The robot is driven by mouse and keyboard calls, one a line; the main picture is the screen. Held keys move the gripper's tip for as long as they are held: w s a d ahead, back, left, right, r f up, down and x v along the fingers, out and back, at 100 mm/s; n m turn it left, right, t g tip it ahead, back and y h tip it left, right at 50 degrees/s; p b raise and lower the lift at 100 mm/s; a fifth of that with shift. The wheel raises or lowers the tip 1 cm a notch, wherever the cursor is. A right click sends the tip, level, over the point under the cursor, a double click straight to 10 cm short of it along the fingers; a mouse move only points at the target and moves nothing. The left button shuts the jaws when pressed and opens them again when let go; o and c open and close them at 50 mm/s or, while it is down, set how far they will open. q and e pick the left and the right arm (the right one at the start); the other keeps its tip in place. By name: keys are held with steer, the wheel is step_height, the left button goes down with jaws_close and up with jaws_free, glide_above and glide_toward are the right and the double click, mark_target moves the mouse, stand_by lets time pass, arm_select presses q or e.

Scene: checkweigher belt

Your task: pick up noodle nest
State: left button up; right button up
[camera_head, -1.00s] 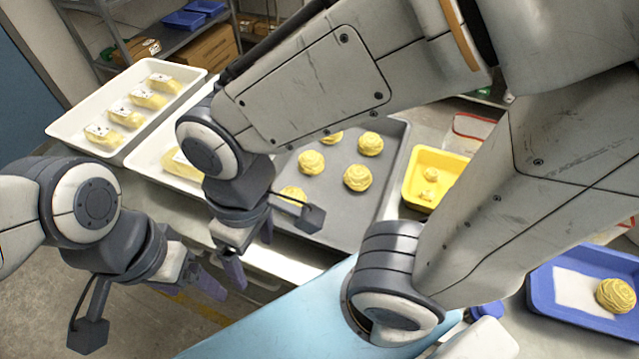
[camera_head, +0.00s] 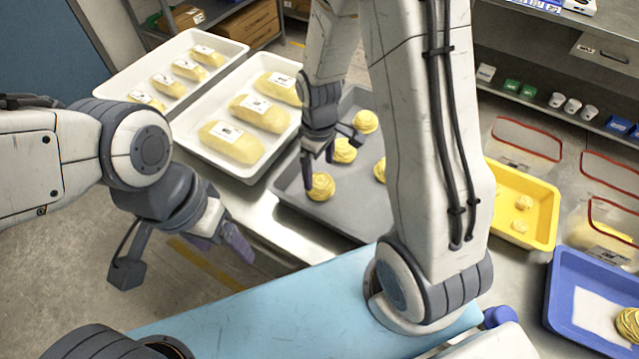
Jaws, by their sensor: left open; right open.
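Several yellow noodle nests lie on the grey tray (camera_head: 355,215). One nest (camera_head: 320,186) is near the tray's left edge, another (camera_head: 345,151) is behind it, and a third (camera_head: 365,121) is further back. A further nest (camera_head: 379,171) is partly hidden by my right arm. My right gripper (camera_head: 318,163) is open, pointing down just above and behind the left-edge nest; I cannot tell if it touches it. My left gripper (camera_head: 228,246) is open and empty, off the table's front edge. Another nest (camera_head: 628,324) sits in the blue tray (camera_head: 565,300) at far right.
White trays (camera_head: 262,172) of labelled noodle packs stand left of the grey tray. A yellow bin (camera_head: 545,235) with small pieces and red-edged clear bags (camera_head: 525,137) are on the right. My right arm blocks the middle.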

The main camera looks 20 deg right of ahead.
mark_target(320, 180)
steer(key=shift+s+d+f+p, duration=0.1)
steer(key=shift+f+p, duration=0.35)
steer(key=shift+f, duration=2.35)
steer(key=c, duration=1.1)
